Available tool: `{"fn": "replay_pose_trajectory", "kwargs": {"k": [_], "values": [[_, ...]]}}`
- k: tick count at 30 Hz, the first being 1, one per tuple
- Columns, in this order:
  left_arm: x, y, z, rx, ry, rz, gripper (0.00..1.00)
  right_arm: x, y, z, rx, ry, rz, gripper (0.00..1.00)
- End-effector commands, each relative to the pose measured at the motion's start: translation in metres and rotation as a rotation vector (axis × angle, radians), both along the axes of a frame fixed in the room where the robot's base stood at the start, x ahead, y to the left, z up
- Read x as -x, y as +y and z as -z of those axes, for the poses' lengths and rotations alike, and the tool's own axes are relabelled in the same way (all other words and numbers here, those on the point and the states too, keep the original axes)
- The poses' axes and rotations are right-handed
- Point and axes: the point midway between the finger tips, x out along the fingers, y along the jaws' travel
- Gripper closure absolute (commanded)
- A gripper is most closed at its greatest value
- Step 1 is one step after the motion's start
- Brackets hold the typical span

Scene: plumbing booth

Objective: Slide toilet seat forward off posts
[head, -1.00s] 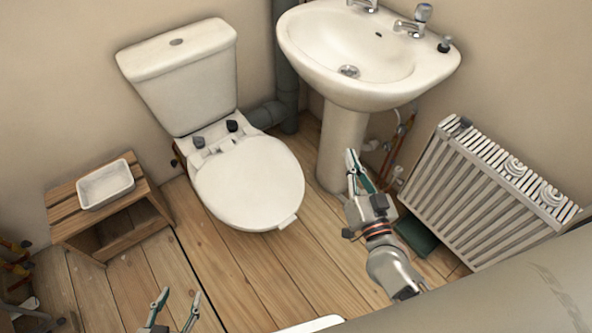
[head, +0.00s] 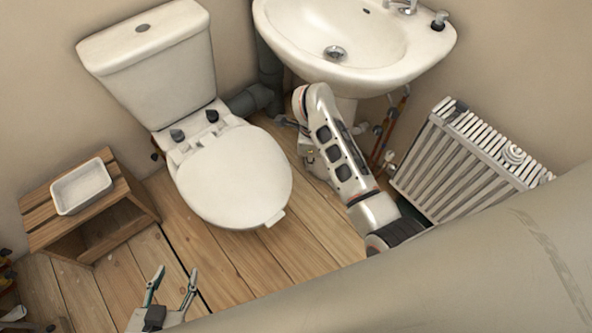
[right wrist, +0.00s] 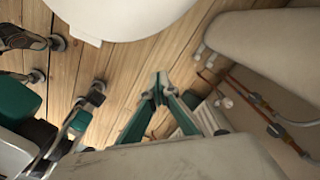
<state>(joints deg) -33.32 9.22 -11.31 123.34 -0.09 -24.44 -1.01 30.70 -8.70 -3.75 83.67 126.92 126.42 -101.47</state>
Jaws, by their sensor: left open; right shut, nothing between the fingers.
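The white toilet seat (head: 235,178) lies flat with its lid closed on the toilet bowl, and a small tab shows at its front edge. Two dark posts (head: 177,135) stand at the seat's rear, in front of the cistern. My left gripper (head: 172,271) is open and empty above the floor, in front of the seat and apart from it. My right gripper (right wrist: 160,78) is shut and empty in the right wrist view, with the seat's white rounded edge (right wrist: 120,12) above and left of it, apart. In the head view my right forearm largely hides that gripper.
The basin (head: 350,45) stands right of the toilet, its pedestal (right wrist: 258,42) close to my right gripper. Copper pipes (right wrist: 250,95) and a radiator (head: 465,150) are further right. A wooden stool (head: 85,225) with a white tray (head: 82,187) stands left. Floor before the toilet is clear.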

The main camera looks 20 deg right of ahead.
Motion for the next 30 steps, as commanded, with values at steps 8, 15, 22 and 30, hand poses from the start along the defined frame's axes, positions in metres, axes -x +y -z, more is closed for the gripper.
{"fn": "replay_pose_trajectory", "kwargs": {"k": [8, 15, 22, 30], "values": [[0.013, -0.006, 0.019, 0.012, 0.036, 0.002, 0.54, 0.006, 0.006, 0.040, -0.021, 0.024, -0.004, 1.00], [0.012, -0.014, 0.023, 0.029, 0.038, 0.009, 0.54, 0.008, 0.005, 0.090, -0.019, 0.026, -0.004, 1.00], [-0.002, -0.020, 0.009, 0.049, -0.003, 0.018, 0.54, -0.006, 0.022, 0.103, -0.021, 0.014, -0.005, 1.00], [-0.008, -0.031, -0.002, 0.083, -0.028, 0.023, 0.54, -0.017, 0.039, 0.100, -0.017, 0.011, -0.002, 1.00]]}}
